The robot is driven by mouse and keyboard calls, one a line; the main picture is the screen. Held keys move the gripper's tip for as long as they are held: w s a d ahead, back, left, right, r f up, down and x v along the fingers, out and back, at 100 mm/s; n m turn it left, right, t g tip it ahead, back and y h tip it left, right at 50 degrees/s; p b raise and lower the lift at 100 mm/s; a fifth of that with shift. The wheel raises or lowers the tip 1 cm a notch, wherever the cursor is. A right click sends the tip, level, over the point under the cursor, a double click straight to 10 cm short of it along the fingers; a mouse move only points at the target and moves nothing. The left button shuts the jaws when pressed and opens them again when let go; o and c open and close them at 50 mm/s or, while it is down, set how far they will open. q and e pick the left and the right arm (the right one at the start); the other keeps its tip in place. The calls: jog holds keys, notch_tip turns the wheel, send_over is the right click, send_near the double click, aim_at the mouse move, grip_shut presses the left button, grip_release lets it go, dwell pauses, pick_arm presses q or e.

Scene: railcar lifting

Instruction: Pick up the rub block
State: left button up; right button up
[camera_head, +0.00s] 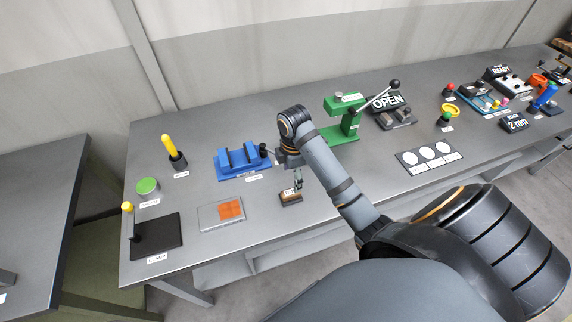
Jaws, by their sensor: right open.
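A small brown block, which looks like the rub block (291,199), lies on the grey bench (330,205) near its front edge, with a small white label at its back side. My right gripper (298,184) points down just above the block's right part. Its fingers are small in the view and it is open. I cannot tell whether the fingertips touch the block or straddle it. My left gripper is not in view.
A blue vise-like fixture (241,162) stands behind left, and a green press (342,118) behind right. A pad with an orange square (221,214) lies to the left. A white-circle panel (428,157) lies to the right. The bench between block and panel is partly hidden by my arm.

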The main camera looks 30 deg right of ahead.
aim_at(291, 192)
jog(key=f+b, duration=0.1)
jog(key=f, duration=0.1)
jog(key=s+f+b, duration=0.1)
jog(key=f+b, duration=0.1)
jog(key=shift+w+f+b, duration=0.2)
jog(key=shift+f+b, duration=0.3)
jog(key=shift+f, duration=0.1)
jog(key=shift+w+a+f+p, duration=0.1)
jog(key=shift+w+f+p, duration=0.15)
jog(key=shift+f+p, duration=0.4)
notch_tip(291, 192, down, 3)
jog(key=shift+r+p, duration=0.1)
jog(key=shift+p, duration=0.25)
jog(key=shift+f, duration=0.35)
jog(key=shift+w+f, duration=0.1)
jog(key=shift+f, duration=0.05)
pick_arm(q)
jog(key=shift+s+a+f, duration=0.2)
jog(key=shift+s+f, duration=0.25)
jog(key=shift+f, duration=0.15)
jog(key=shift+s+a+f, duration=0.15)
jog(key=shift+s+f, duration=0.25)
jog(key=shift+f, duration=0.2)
pick_arm(e)
jog(key=c, duration=1.3)
